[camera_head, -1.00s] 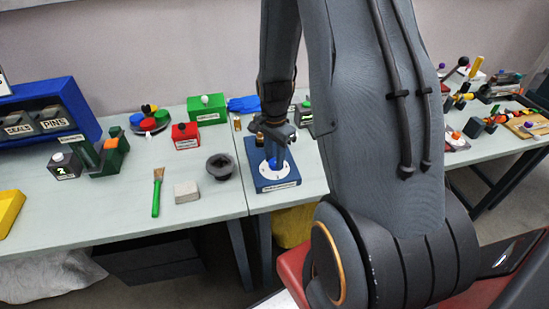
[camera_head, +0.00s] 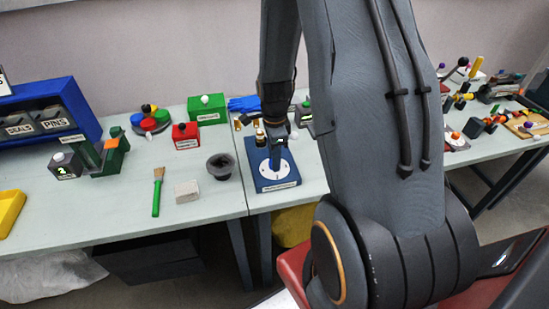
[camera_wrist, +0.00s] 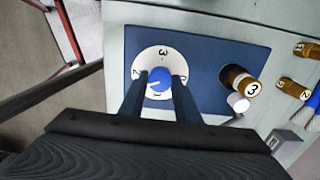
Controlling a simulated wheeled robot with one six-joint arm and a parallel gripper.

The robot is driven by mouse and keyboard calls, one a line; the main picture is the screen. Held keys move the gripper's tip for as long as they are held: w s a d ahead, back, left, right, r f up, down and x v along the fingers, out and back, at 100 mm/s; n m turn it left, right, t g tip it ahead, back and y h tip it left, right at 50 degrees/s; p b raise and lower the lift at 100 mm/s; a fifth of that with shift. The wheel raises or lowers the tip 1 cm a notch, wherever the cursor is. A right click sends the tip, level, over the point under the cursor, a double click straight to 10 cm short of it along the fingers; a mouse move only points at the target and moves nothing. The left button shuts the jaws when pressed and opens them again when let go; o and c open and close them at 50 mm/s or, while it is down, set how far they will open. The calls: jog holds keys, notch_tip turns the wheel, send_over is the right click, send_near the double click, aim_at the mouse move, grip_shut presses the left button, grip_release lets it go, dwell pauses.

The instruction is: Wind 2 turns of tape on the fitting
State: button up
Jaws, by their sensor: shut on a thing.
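A blue plate (camera_head: 288,184) lies near the front edge of the bench and bears a white dial (camera_wrist: 150,60) with numbers around it. A blue knob (camera_wrist: 158,80) with a white mark stands at the dial's centre. My gripper (camera_wrist: 158,88) reaches down over the dial, shut on the blue knob with one finger on each side. In the head view my gripper (camera_head: 275,160) hides most of the knob. A brown cylinder (camera_wrist: 247,87) marked 3 and a small white piece (camera_wrist: 238,102) are by the plate's end. I cannot tell which part is the fitting or the tape.
More brown cylinders (camera_wrist: 293,88) are beyond the plate. Left of it are a dark flanged cup (camera_head: 221,167), a grey block (camera_head: 187,192), a green-handled brush (camera_head: 157,195) and red (camera_head: 186,136) and green boxes (camera_head: 207,110). The bench front between them is clear.

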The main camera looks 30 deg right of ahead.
jog(key=m, duration=0.3)
jog(key=o, duration=0.9)
jog(key=n+p, duration=0.1)
jog(key=n, duration=0.3)
jog(key=shift+n, duration=0.3)
jog(key=n, duration=0.3)
jog(key=shift+n, duration=0.3)
jog(key=n, duration=0.4)
jog(key=shift+n, duration=0.3)
jog(key=n, duration=0.5)
